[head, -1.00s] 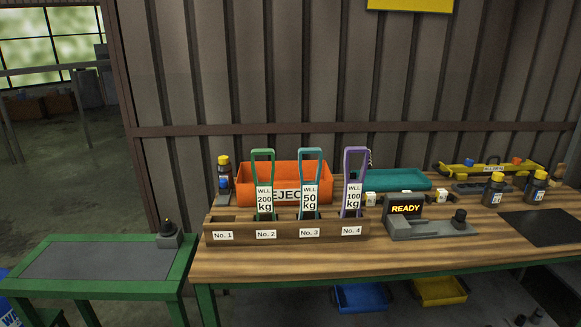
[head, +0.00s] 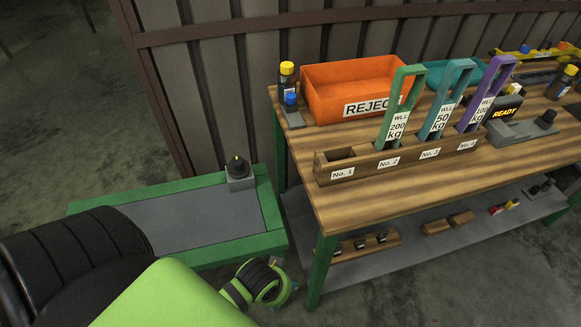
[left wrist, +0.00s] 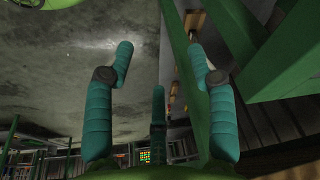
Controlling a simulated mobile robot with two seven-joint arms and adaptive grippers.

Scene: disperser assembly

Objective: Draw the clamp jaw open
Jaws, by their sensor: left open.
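I cannot pick out a clamp jaw for certain. A grey block with a black knob (head: 238,172) stands at the back corner of the low green-framed table. A grey unit with a black knob (head: 522,127) and a READY display (head: 506,110) sits on the wooden bench. My right gripper is out of view.
On the bench are an orange REJECT bin (head: 345,82), a wooden rack (head: 400,160) with three upright coloured handles, and bottles (head: 287,75). The bench's lower shelf (head: 400,240) holds small parts. Green frame bars (left wrist: 185,75) stand close to my left fingers.

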